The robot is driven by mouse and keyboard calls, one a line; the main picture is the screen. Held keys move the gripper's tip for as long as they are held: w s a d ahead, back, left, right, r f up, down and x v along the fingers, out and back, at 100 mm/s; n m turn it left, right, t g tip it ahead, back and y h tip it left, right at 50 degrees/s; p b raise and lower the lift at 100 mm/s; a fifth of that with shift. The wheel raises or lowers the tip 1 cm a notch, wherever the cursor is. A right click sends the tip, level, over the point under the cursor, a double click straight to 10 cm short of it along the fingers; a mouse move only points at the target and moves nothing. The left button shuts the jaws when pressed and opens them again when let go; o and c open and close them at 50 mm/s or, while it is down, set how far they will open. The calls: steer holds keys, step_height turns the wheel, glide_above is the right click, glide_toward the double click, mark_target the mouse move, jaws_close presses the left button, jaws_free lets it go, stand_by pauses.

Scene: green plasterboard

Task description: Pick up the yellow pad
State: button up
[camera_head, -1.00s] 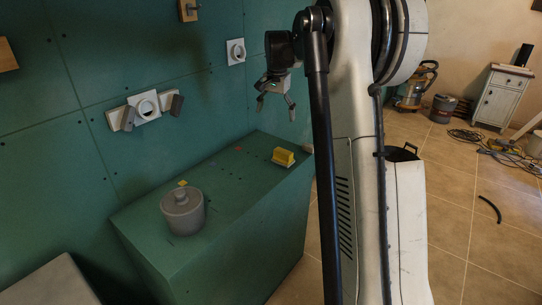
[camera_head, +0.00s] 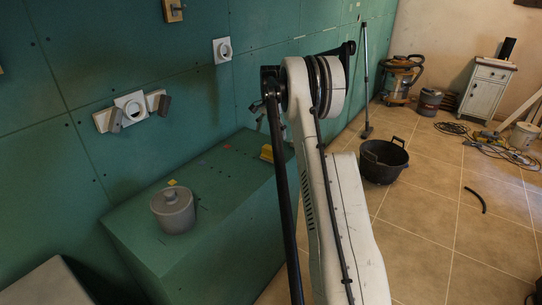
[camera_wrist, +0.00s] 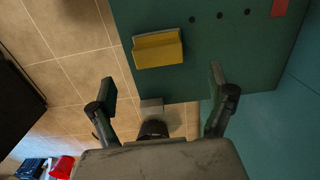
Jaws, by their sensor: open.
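The yellow pad (camera_wrist: 158,49) lies on the green box top (camera_wrist: 150,18) near its edge. It shows as a thick yellow block in the wrist view. In the head view the yellow pad (camera_head: 266,153) is partly hidden behind my arm. My gripper (camera_wrist: 163,92) is open and empty, its two fingers spread wide. In the wrist view the pad lies ahead of the fingertips, roughly between their lines and a little towards the left finger. In the head view my gripper is mostly hidden by my arm; only a small part shows.
A grey lidded pot (camera_head: 173,209) stands on the near part of the box, with a small yellow piece (camera_head: 172,182) behind it. A black tub (camera_head: 384,160) stands on the tiled floor at right.

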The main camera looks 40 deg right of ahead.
mark_target(271, 148)
steer(key=shift+s+f, duration=0.15)
steer(key=shift+f, duration=4)
steer(key=c, duration=1.3)
